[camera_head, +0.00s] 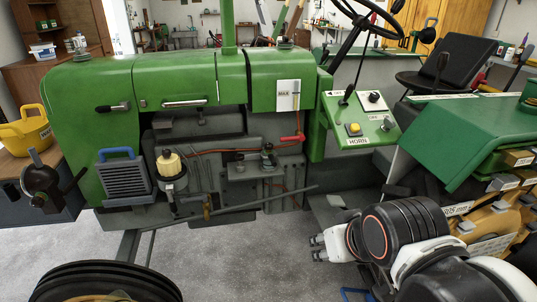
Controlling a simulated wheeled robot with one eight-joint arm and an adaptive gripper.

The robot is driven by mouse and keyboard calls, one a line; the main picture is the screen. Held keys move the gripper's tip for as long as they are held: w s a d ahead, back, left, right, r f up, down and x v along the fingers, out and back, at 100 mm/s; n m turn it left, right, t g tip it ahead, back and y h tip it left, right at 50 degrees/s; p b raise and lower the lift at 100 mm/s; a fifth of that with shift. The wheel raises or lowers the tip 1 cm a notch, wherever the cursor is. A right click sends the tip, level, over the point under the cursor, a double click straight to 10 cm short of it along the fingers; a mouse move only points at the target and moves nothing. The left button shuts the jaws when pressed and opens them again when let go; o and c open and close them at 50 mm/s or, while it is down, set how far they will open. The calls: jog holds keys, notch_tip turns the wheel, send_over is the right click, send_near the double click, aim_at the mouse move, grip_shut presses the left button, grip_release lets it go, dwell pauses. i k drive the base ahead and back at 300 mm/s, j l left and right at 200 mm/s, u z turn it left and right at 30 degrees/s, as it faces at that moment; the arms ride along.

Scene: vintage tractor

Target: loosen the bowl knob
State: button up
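A filter-like unit with a cream dome-shaped top (168,162) and a pale bowl (173,185) is mounted on the tractor's grey engine side, left of centre. A small knob-like part (172,207) shows under the bowl; it is too small to tell whether this is the bowl knob. My gripper (315,248) is low at the right of centre, pointing left, with its two fingertips apart and nothing between them. It is well to the right of the bowl and lower, touching nothing that I can see.
A blue-handled grey grille box (123,178) sits just left of the bowl. A thin grey rod (255,205) runs rightward below it. A front wheel (95,284) is at lower left. A green control panel (362,123) is above my arm. The floor (235,255) left of my gripper is clear.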

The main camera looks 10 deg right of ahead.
aim_at(268, 147)
jog(key=i+l+u, duration=0.1)
jog(key=i+l, duration=0.35)
jog(key=l, duration=0.2)
jog(key=i+l+u, duration=0.15)
jog(key=l, duration=0.2)
jog(key=i+l, duration=0.25)
jog(key=k+z, duration=0.1)
jog(key=i+l+u, duration=0.2)
jog(key=l, duration=0.1)
